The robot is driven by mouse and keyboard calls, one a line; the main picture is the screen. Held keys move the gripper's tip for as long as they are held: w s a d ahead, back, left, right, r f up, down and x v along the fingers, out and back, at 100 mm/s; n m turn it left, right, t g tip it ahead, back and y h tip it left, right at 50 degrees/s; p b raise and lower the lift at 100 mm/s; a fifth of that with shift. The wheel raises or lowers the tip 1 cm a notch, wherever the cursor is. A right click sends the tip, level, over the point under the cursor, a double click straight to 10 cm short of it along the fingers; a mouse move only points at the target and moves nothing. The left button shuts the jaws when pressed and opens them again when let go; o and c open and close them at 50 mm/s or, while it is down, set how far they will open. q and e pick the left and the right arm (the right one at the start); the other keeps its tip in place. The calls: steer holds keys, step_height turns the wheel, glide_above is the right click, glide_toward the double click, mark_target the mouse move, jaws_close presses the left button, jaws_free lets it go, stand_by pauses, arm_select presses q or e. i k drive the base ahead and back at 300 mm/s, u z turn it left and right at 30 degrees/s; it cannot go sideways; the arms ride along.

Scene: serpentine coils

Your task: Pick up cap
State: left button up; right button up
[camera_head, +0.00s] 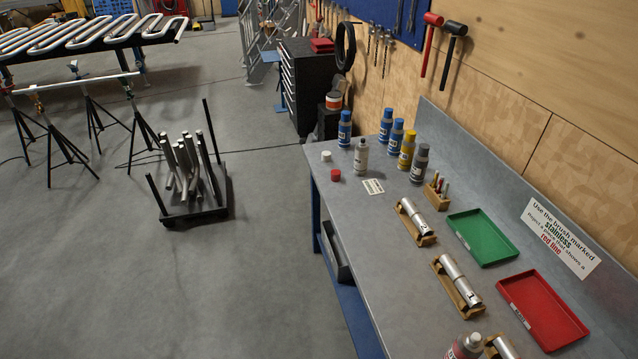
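Two small caps lie near the far left corner of the grey workbench (395,275). One is a white cap (326,156), and the other is a red cap (335,175) a little nearer. A silver-white bottle (361,157) stands just right of them. Neither of my grippers is in view.
Several blue, yellow and dark cans (407,151) stand along the back of the bench. A label card (373,187), wooden holders with metal tubes (416,222), a green tray (482,237) and a red tray (542,308) occupy the bench. A can (465,347) stands at the near edge.

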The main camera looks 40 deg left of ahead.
mark_target(336, 174)
steer(key=u, duration=0.4)
steer(key=k, duration=0.5)
steer(key=u, duration=1.35)
steer(key=i, duration=2)
steer(key=z, duration=1.15)
steer(key=i, duration=0.7)
steer(key=z, duration=0.7)
